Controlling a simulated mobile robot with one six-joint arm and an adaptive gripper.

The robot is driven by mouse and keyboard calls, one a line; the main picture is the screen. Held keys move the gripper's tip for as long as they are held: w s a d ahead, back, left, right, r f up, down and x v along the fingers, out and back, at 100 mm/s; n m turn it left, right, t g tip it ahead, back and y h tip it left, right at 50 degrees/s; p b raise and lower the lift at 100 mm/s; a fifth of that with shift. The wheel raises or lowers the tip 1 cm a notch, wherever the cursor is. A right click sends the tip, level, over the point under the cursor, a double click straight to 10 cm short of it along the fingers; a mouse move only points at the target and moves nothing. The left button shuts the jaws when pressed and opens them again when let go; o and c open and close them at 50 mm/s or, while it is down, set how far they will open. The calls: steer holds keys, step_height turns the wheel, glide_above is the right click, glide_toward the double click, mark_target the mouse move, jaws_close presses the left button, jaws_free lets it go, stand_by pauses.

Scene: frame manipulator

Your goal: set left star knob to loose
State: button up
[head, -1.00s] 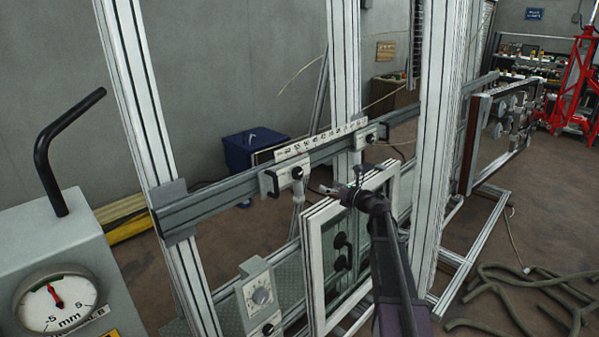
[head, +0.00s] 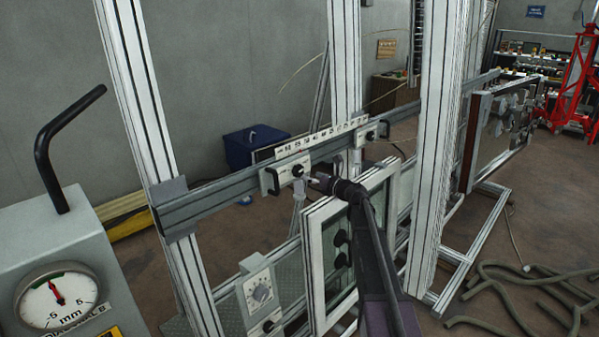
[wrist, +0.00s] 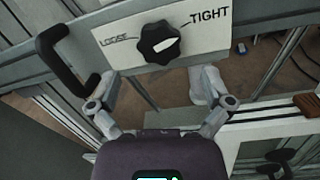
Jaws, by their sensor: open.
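The left star knob (head: 297,170) is black and sits on a pale plate (head: 270,181) on the horizontal rail. In the wrist view the knob (wrist: 160,43) has a white pointer mark directed toward the word TIGHT at right; LOOSE is printed at left. My gripper (head: 316,181) is just right of the knob in the head view. In the wrist view my gripper (wrist: 158,82) is open and empty. Its fingers are spread to either side below the knob, apart from it. A black handle (wrist: 68,58) is beside the plate's left end.
A second knob plate (head: 371,135) is farther right on the rail, under a number scale (head: 320,137). White uprights (head: 433,160) flank the rail. A glazed window frame (head: 318,270) stands below my arm. A grey gauge box (head: 60,250) is at left.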

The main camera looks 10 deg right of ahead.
mark_target(300, 171)
steer(key=shift+x, duration=3)
steer(key=c, duration=1.1)
